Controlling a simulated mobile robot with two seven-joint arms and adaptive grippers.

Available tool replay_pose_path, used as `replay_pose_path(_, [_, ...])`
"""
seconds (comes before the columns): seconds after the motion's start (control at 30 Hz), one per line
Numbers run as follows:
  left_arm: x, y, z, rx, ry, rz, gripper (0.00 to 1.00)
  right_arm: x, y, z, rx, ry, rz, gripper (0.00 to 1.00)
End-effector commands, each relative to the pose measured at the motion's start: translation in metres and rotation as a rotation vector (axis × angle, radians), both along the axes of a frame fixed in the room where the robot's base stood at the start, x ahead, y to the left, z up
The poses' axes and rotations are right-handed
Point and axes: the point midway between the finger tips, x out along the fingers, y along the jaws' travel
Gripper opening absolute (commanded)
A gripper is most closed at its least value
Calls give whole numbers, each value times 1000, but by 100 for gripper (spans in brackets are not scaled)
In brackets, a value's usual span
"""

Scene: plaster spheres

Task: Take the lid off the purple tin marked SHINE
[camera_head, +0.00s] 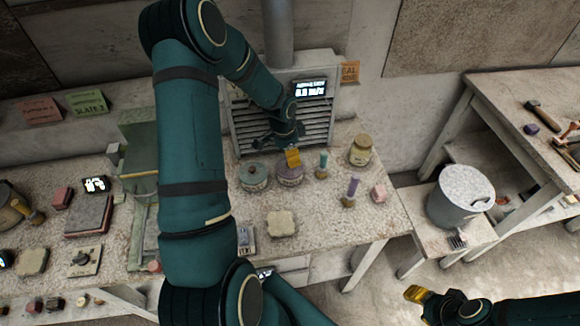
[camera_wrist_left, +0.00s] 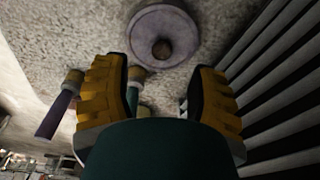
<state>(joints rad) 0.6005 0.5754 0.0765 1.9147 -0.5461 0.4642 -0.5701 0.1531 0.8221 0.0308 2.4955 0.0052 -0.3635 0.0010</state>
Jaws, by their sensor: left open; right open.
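The purple tin (camera_head: 289,175) stands on the bench in front of the louvred vent, partly hidden by my left gripper. In the left wrist view its round greyish-purple lid (camera_wrist_left: 150,22) with a dark central knob (camera_wrist_left: 162,49) is seen from above, and the lid is on. The SHINE marking cannot be read. My left gripper (camera_head: 292,157) is just above the tin; in the left wrist view its yellow fingers (camera_wrist_left: 157,85) are spread, with the knob beyond their tips and nothing between them. My right gripper (camera_head: 415,294) is open at the lower right, away from the bench.
A green tin (camera_head: 253,176) stands close left of the purple one. A green-handled tool (camera_head: 322,165), a purple-handled tool (camera_head: 352,190) and a cream jar (camera_head: 360,150) stand to the right. The vent (camera_head: 285,127) rises close behind. A pale block (camera_head: 281,223) lies in front.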

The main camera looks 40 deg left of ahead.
Motion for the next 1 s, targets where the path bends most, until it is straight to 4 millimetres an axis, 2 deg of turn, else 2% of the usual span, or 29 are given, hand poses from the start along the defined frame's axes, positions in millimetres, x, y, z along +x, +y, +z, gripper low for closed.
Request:
replay_pose_path(0.4, [3, -1, -49, -1, 1, 1, 58, 0, 0, 2, 0, 0, 0, 47])
replay_pose_path(0.7, [4, -1, -51, -1, -1, 1, 57, 0, 0, 2, 0, 0, 0, 47])
replay_pose_path(0.87, [4, -1, -51, 0, 0, 0, 2, 0, 0, 2, 0, 0, 0, 47])
replay_pose_path(1.0, [4, -1, -51, 0, 0, 0, 1, 0, 0, 2, 0, 0, 0, 47])
